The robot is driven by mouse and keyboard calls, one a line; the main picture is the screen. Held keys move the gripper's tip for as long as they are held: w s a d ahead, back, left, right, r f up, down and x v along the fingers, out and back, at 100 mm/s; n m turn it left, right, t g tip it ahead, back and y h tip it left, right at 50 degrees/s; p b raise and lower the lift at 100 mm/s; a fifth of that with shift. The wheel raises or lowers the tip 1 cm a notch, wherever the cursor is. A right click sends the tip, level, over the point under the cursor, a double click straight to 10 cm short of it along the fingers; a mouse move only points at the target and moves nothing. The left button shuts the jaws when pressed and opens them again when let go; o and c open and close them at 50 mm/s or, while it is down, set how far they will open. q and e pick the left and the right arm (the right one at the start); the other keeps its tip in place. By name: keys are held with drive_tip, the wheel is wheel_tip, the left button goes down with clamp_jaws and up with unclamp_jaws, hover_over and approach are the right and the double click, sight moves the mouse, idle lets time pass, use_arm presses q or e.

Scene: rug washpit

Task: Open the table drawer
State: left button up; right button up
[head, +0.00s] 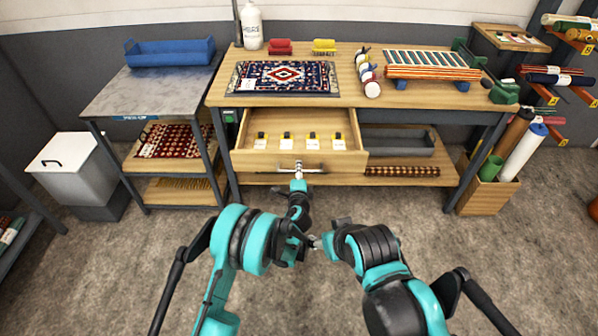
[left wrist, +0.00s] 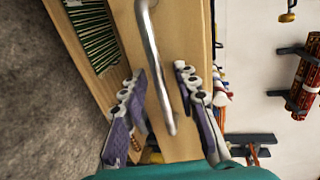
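The wooden table (head: 345,88) has a drawer (head: 262,160) that stands pulled out, with its inside showing. Several small yellow, black and white items lie in it. The metal bar handle (head: 284,168) is on the drawer front; it also shows in the left wrist view (left wrist: 157,62). My left gripper (head: 298,182) is at the handle. In the left wrist view my left gripper (left wrist: 163,85) has its fingers spread, one on each side of the bar, with gaps to it. My right gripper (head: 316,242) is low in the middle, small and partly hidden, away from the drawer.
A patterned rug (head: 283,77), a bottle (head: 251,26) and a striped roll rack (head: 432,66) are on the tabletop. A grey side table (head: 150,92) and a white bin (head: 70,165) stand left. A box of rolls (head: 487,190) stands right. The floor in front is clear.

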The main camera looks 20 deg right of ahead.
use_arm(q)
drive_tip(key=v, duration=0.7)
drive_tip(key=shift+s, duration=0.2)
drive_tip(key=shift+a, duration=0.1)
drive_tip(key=s+a+r+n+g+y, duration=0.2)
drive_tip(key=a+r+n, duration=0.3)
drive_tip(key=a+r, duration=0.5)
drive_tip(key=s+a+r+n+g+y, duration=0.1)
drive_tip(key=s+a+r+n+y, duration=0.3)
drive_tip(key=a, duration=0.9)
drive_tip(key=s+a+r+n+g, duration=0.35)
drive_tip(key=s+a+n, duration=0.35)
drive_tip(key=s+a, duration=0.3)
drive_tip(key=s+a+f+n+g+h, duration=0.1)
drive_tip(key=s+n, duration=0.4)
drive_tip(key=s, duration=0.9)
drive_tip(key=shift+a+f+h, duration=0.4)
drive_tip(key=shift+a+f, duration=0.3)
drive_tip(key=shift+a, duration=0.5)
